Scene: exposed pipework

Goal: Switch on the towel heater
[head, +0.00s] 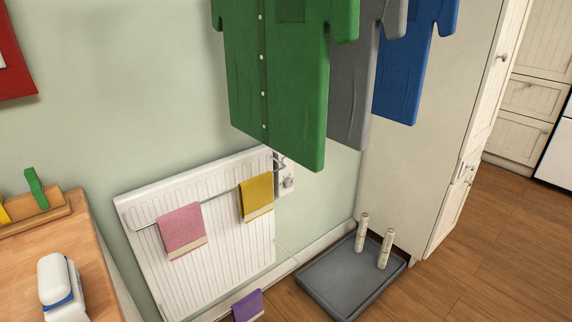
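The towel heater (225,223) is a white ribbed panel on the pale green wall, left of centre in the head view. A metal rail runs across its front. A pink towel (182,231) and a yellow towel (256,197) hang on the rail. A small white control box with a round knob (288,182) sits at the heater's upper right edge, just below the hanging green shirt. The knob's setting is too small to read. My gripper is not in view.
Green (290,80), grey (357,95) and blue (408,65) shirts hang above and right of the heater. A grey tray (330,284) with two pale cylinders lies on the floor. A purple towel (247,305) shows low. A wooden worktop (25,268) stands left; open floor lies right.

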